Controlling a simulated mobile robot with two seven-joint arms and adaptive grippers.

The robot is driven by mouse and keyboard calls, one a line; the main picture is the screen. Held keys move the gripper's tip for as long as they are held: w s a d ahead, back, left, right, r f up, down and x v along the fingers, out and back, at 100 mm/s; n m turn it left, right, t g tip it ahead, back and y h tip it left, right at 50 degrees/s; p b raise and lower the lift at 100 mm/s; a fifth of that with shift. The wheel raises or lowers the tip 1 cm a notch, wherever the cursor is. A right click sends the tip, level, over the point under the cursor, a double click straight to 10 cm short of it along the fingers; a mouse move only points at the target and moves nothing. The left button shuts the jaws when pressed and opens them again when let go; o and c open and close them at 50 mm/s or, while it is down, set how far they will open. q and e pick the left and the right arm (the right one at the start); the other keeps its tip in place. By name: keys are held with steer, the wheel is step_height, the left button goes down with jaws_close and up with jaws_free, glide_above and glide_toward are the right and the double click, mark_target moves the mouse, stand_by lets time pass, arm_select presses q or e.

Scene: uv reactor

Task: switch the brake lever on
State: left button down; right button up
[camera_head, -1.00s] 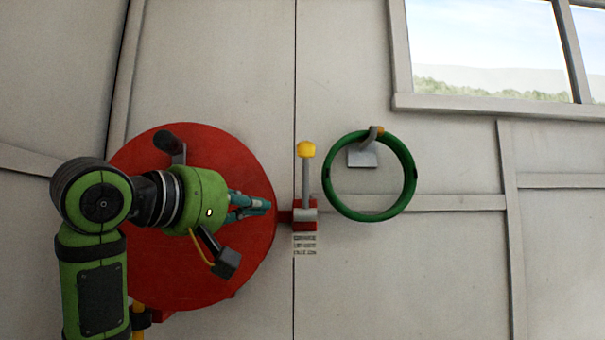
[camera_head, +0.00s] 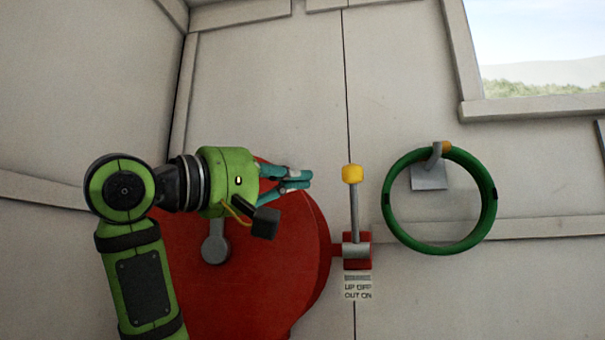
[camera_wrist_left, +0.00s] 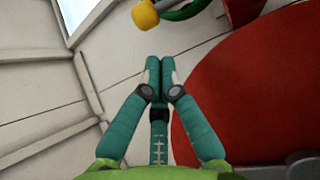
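The brake lever (camera_head: 354,212) is a thin grey rod with a yellow knob on top, standing upright from a red and grey base on the wall. A label below it reads "UP OFF OUT ON". My left gripper (camera_head: 308,180) is left of the lever, about level with the knob and apart from it in the picture. Its teal fingers lie together with nothing between them. In the left wrist view the fingertips (camera_wrist_left: 154,66) are together, and the yellow knob (camera_wrist_left: 144,14) shows beyond them at the top edge. My right gripper is not in view.
A large red disc (camera_head: 295,260) is left of the lever, partly behind my left arm. A green ring-shaped wheel (camera_head: 488,215) hangs on a grey bracket right of the lever. The white panelled wall carries a window (camera_head: 540,60) at upper right.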

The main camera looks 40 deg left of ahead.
arm_select(q)
steer(key=r+p, duration=0.1)
steer(key=p, duration=0.1)
glide_above(354, 209)
steer(key=s+a, duration=0.1)
steer(key=a, duration=0.2)
steer(key=shift+w+r+p, duration=0.2)
steer(key=shift+w+p, duration=0.1)
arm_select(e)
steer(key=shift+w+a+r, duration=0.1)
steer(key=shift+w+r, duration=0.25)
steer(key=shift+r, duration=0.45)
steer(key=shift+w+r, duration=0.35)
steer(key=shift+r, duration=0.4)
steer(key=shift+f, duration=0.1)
